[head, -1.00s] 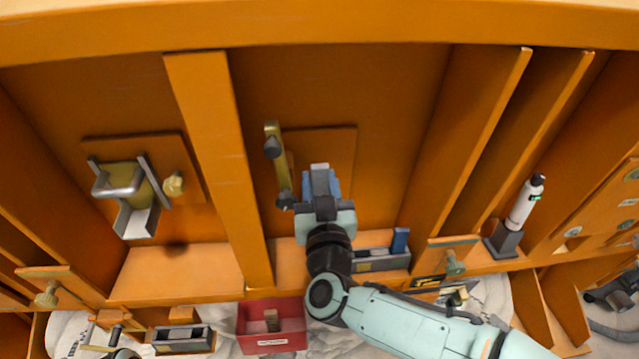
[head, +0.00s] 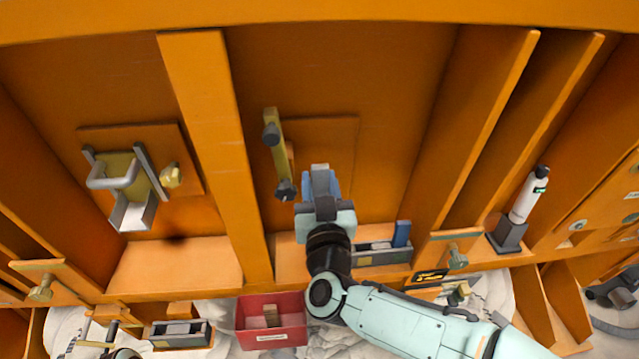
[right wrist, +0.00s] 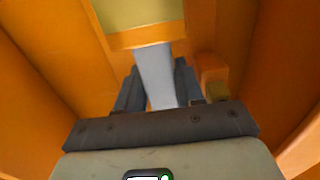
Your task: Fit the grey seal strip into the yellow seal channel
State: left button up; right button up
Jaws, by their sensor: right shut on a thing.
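My right gripper (head: 321,172) is in front of the middle orange panel and points away from the camera. In the right wrist view its two dark fingers (right wrist: 157,88) are shut on a light grey strip (right wrist: 154,72), which sticks out beyond them; I take it to be the seal strip. In the head view the gripper largely hides the strip. A yellow bar-shaped piece (head: 279,150) with dark knobs at both ends is left of the gripper, apart from it; I cannot tell whether it is the seal channel. A yellow surface (right wrist: 140,14) lies ahead of the strip.
An upright orange rib (head: 208,130) stands left of the middle panel, another to the right. An olive box with a grey handle (head: 115,180) is on the left panel. A red bin (head: 245,318) is below. A white cylinder (head: 528,197) stands at right.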

jog(key=shift+w+f+b, duration=0.2)
jog(key=shift+f+b, duration=0.7)
jog(key=shift+f, duration=0.4)
jog(key=shift+f, duration=0.35)
jog(key=shift+w+f+b, duration=0.1)
jog(key=shift+f+b, duration=0.2)
jog(key=shift+b, duration=0.05)
jog(key=o, duration=1.2)
jog(key=shift+f, duration=0.1)
jog(key=shift+o, duration=0.4)
jog(key=shift+f, duration=0.1)
jog(key=shift+o, duration=1.4)
jog(key=shift+w+d, duration=0.1)
jog(key=shift+r, duration=0.2)
